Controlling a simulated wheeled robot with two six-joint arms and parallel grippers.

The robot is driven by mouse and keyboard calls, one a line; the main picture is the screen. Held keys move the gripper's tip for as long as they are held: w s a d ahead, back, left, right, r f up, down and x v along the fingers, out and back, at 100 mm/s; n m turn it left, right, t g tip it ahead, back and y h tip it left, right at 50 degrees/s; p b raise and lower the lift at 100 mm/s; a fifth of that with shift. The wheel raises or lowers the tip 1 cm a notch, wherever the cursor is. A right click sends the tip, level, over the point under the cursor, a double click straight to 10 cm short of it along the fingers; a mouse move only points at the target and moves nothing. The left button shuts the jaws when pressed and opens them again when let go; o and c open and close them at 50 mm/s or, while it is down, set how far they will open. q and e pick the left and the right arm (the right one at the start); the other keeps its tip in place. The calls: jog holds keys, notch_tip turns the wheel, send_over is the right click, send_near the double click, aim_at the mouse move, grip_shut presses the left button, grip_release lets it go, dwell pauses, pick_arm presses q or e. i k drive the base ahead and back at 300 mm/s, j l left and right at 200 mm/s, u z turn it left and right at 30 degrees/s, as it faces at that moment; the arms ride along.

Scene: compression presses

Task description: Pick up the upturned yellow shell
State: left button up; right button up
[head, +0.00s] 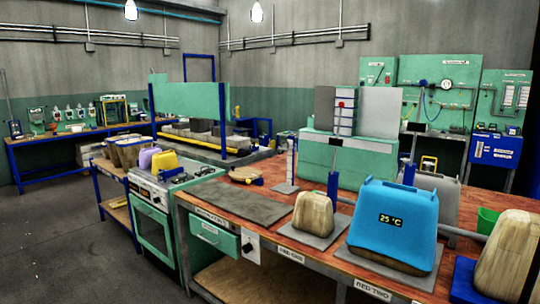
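A small yellow shell-like object (165,162) is at the left, by the back of the green stove's top (147,187). It is small in the picture, and I cannot tell for sure which way up it sits. A purple object (147,158) is right beside it on the left. Neither of my grippers shows in the head view.
A wooden bench (262,180) runs to the right. On it stand a blue shell (395,222) marked 25 °C, a tan block (314,214) on a grey plate and a larger tan block (508,252). Brown pots (127,152) stand left of the purple object. Open floor (60,240) lies at the left.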

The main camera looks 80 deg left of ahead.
aim_at(167, 160)
jog(key=u, duration=3.55)
jog(key=i+j+u, duration=0.25)
jog(key=i, duration=0.9)
jog(key=i+u, duration=0.25)
jog(key=i, duration=0.9)
